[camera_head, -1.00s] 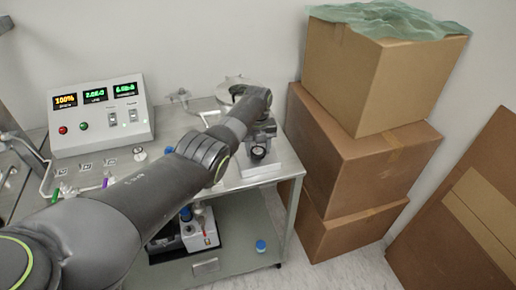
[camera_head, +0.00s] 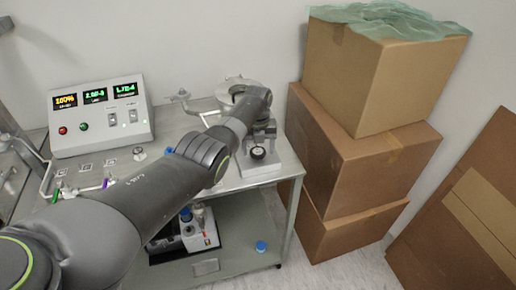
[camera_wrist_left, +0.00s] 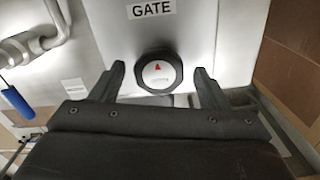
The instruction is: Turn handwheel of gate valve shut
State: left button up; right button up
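My left gripper (camera_wrist_left: 159,69) is open, with one finger on each side of the knob and gaps between. In the head view, the small dark handwheel (camera_head: 257,153) shows at the front of the valve block (camera_head: 262,170). My left arm reaches over the table to it, and the fingers are mostly hidden there. My right gripper is not in view.
A control box (camera_head: 100,118) with lit readouts stands at the table's back left. Metal piping (camera_head: 181,97) runs behind my arm. Stacked cardboard boxes (camera_head: 358,165) stand close to the table's right side. A lower shelf (camera_head: 236,235) carries a pump and a blue-capped item.

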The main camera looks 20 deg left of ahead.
aim_at(258, 151)
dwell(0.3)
pick_arm(q)
jog(key=shift+r, duration=0.35)
notch_tip(258, 151, up, 17)
jog(key=b, duration=0.2)
jog(key=shift+f, duration=0.15)
